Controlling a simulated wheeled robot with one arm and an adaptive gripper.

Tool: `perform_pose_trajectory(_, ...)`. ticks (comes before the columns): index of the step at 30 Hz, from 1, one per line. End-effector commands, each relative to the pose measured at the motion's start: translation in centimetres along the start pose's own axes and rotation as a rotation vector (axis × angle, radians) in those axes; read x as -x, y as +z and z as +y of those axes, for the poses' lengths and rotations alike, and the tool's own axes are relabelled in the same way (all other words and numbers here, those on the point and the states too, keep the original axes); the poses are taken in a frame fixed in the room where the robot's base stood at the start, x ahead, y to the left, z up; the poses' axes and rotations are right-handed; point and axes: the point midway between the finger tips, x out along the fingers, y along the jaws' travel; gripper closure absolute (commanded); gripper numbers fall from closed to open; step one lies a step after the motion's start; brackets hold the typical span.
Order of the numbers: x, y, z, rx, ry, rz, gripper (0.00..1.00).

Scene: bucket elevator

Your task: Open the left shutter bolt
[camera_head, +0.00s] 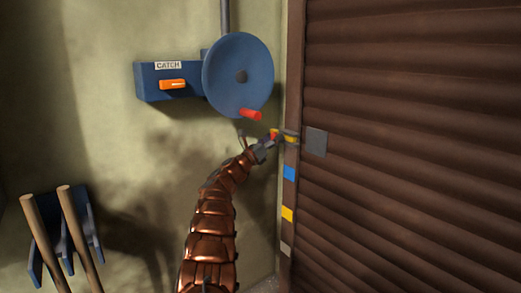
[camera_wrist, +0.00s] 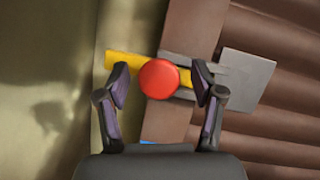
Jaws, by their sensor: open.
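The left shutter bolt shows in the wrist view as a yellow bar (camera_wrist: 124,63) with a round red knob (camera_wrist: 158,79). The bar lies across the brown door post, by grey brackets and a grey plate (camera_wrist: 248,80) on the shutter. In the head view the red knob (camera_head: 273,134) is small, beside my gripper (camera_head: 266,136). In the wrist view my gripper (camera_wrist: 161,84) is open, with one finger on each side of the knob. Gaps seem to show between fingers and knob; depth is hard to tell.
A blue wheel (camera_head: 228,72) with a red handle (camera_head: 251,114) hangs on the wall just above my gripper. A blue box labelled CATCH (camera_head: 150,82) has an orange lever (camera_head: 173,85). Wooden handles (camera_head: 78,235) stand in a blue rack at lower left.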

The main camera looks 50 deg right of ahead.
Motion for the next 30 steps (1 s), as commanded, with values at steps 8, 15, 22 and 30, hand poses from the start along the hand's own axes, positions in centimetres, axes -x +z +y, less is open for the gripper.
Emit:
perform_pose_trajectory(8, 2.7, 0.0, 0.3, 0.001, 0.008, 0.001, 0.33)
perform_pose_trajectory(15, 5.4, 0.1, 0.1, -0.002, 0.005, 0.001, 0.33)
perform_pose_trajectory(22, 8.7, 0.0, 0.2, -0.001, 0.006, 0.003, 0.33)
perform_pose_trajectory(30, 11.1, 0.0, 0.2, 0.001, 0.005, 0.000, 0.33)
